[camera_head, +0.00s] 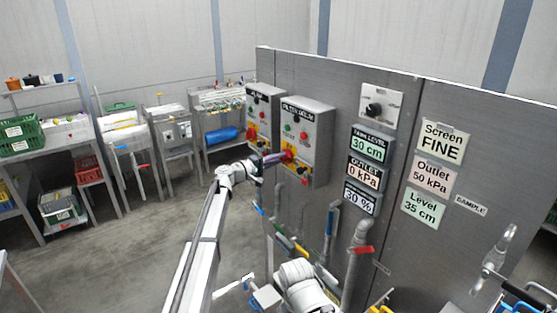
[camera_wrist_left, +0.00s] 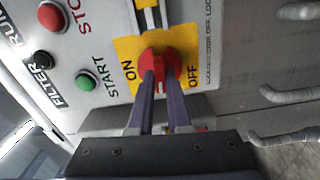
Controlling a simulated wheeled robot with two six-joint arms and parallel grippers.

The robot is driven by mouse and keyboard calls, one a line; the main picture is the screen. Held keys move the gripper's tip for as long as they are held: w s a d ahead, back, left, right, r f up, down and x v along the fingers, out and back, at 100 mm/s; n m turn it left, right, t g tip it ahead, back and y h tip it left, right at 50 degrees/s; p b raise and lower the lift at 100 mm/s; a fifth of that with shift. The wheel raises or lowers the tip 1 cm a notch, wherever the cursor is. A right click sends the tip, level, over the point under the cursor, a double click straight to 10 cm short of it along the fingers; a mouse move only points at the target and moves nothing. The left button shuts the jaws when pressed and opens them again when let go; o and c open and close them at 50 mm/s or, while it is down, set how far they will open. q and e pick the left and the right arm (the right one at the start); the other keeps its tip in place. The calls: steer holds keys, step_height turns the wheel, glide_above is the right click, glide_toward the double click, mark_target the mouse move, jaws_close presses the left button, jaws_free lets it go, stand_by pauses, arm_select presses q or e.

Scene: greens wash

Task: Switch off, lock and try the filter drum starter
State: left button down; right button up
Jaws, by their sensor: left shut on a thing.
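The filter drum starter (camera_head: 308,130) is a grey box on the panel wall, with red and green buttons and a red switch knob on a yellow plate. In the left wrist view the red knob (camera_wrist_left: 160,62) sits between the ON and OFF words on the yellow plate (camera_wrist_left: 126,48). My left gripper (camera_head: 272,159) is at the knob, and its two fingers (camera_wrist_left: 160,85) are shut on it. The knob's handle lies between the fingers, roughly midway between the two words. The green START button (camera_wrist_left: 86,82) and red STOP button (camera_wrist_left: 51,17) are clear of the fingers. My right gripper cannot be made out.
A similar starter box (camera_head: 262,108) hangs to the left. Displays (camera_head: 367,146) and a black selector knob (camera_head: 375,108) are to the right. Pipes with coloured handles (camera_head: 362,249) run below. Benches with crates (camera_head: 22,137) stand at the left; the floor between is open.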

arm_select(q)
steer(key=shift+n, duration=0.6)
steer(key=c, duration=0.9)
jaws_free()
steer(key=shift+o, duration=0.2)
steer(key=shift+a, duration=0.1)
steer(key=v, duration=0.7)
steer(key=shift+s+a, duration=0.25)
